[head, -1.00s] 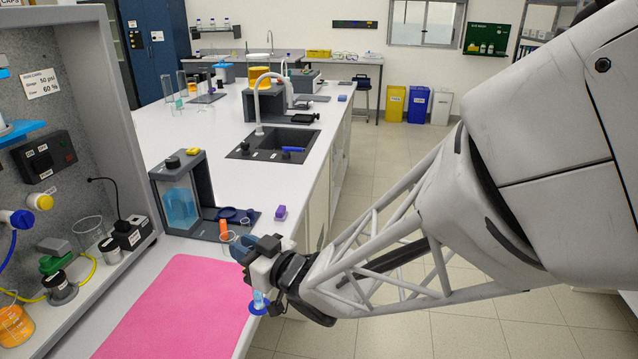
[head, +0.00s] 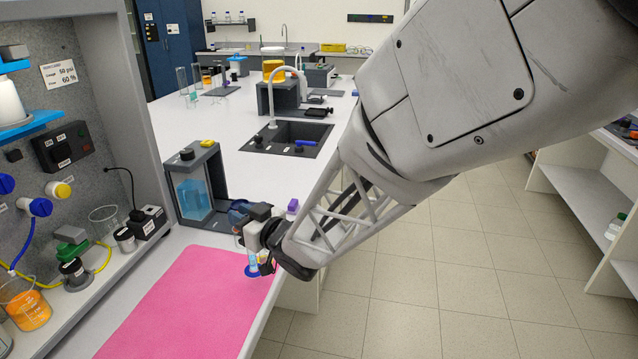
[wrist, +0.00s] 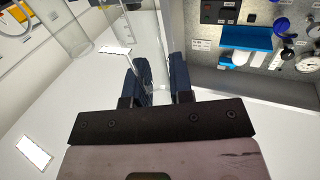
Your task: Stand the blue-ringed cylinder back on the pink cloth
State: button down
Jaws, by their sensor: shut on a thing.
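My gripper (head: 258,238) is shut on the blue-ringed cylinder (head: 252,262), close to the far right corner of the pink cloth (head: 180,305). The cylinder is clear and narrow, looks roughly upright, and has a blue ring at its lower end. Its upper part is hidden by the gripper. In the head view the ring overlaps the cloth's far right part; I cannot tell whether it touches the cloth. In the wrist view the dark fingers (wrist: 160,88) stand on either side of a clear, hard-to-see body.
A grey-framed tank with blue liquid (head: 195,192) stands behind the cloth. A purple block (head: 292,206) sits behind my gripper near the bench edge. The panel stand with a beaker of orange liquid (head: 27,308) is to the left. Most of the cloth is clear.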

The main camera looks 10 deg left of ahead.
jog(key=shift+f, duration=0.15)
jog(key=shift+f, duration=1.8)
jog(key=c, duration=1)
grip_release()
jog(key=v, duration=1.2)
